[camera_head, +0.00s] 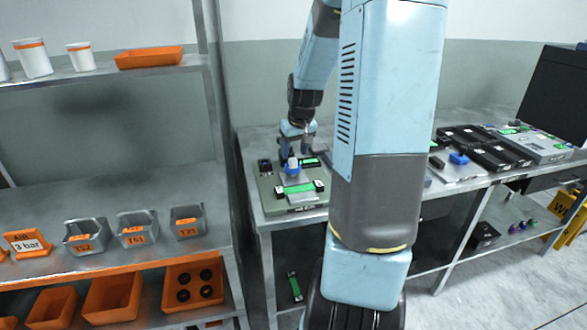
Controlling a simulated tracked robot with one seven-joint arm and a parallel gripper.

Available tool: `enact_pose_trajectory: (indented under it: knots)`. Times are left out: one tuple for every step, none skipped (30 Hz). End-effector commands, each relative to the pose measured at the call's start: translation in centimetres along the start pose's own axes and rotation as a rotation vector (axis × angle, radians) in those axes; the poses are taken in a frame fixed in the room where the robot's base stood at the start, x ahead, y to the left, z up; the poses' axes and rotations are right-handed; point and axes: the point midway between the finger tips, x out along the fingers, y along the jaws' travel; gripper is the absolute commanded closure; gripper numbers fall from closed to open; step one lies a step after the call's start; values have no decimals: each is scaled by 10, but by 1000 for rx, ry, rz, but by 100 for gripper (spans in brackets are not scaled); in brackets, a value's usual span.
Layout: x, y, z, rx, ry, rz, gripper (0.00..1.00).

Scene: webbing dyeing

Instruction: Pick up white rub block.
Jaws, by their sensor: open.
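My gripper (297,148) is open and points down over the left end of the workbench. Below it is a small blue piece with a white part (292,161) on top, on a grey-green fixture plate (270,197). The white part may be the white rub block, but it is too small to be sure. The gripper is very close to it; I cannot tell whether the fingers stand around it or above it. The fixture also carries green and black parts (296,189).
A metal shelf (120,190) with grey bins (137,231) and orange trays (194,283) stands to the left. Black and grey units (487,150) fill the bench's right side, with a dark monitor (556,95). My arm hides the bench's middle.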

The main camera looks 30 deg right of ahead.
Motion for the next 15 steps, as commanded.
enact_pose_trajectory:
  knots:
    - [8, 0, 1, 2, -2, -2, 45]
    - [12, 0, 1, 1, -2, -2, 45]
    - [17, 0, 2, -1, -3, -3, 45]
    - [20, 0, 1, 0, -2, -2, 45]
    - [23, 0, 1, 1, -2, -2, 45]
    - [26, 0, 1, 0, -2, -2, 45]
    - [29, 1, 1, 0, -2, -1, 45]
    - [31, 2, 1, 0, -2, -1, 45]
    - [33, 2, 1, 1, -1, -1, 45]
    - [34, 2, 1, 1, 0, 0, 45]
    - [34, 2, 1, 2, 0, 0, 45]
    - [35, 2, 1, 2, 0, 0, 45]
    - [35, 2, 1, 2, 1, 0, 45]
    - [35, 2, 1, 2, 1, 0, 45]
    - [35, 2, 1, 2, 1, 0, 45]
